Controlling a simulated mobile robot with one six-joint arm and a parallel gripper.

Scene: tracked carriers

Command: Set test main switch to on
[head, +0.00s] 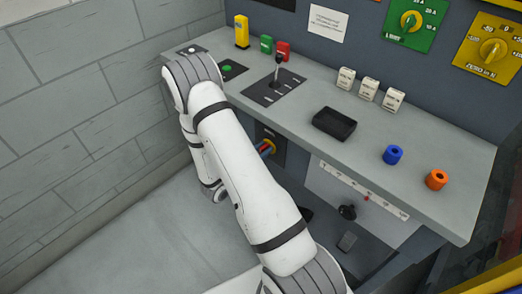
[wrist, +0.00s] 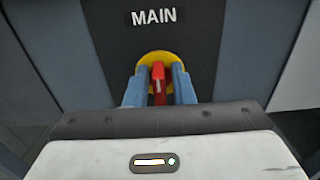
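The main switch is a red handle (wrist: 158,80) on a yellow round plate (wrist: 158,57), under the white word MAIN on a dark panel (wrist: 210,25). The handle looks upright in the wrist view. My gripper (wrist: 160,80) has its two blue fingers on either side of the handle, with narrow gaps showing between the fingers and the red. It looks open around the handle, not clamped on it. In the head view my arm hides most of the switch; bits of blue and red show at my gripper (head: 266,148), in front of the dark panel (head: 272,138) below the desk ledge.
The grey desk ledge (head: 420,185) juts out above the switch. It carries a lever plate (head: 262,97), a black tray (head: 334,124), a blue cylinder (head: 393,155) and an orange one (head: 436,180). A block wall (head: 80,110) stands at left.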

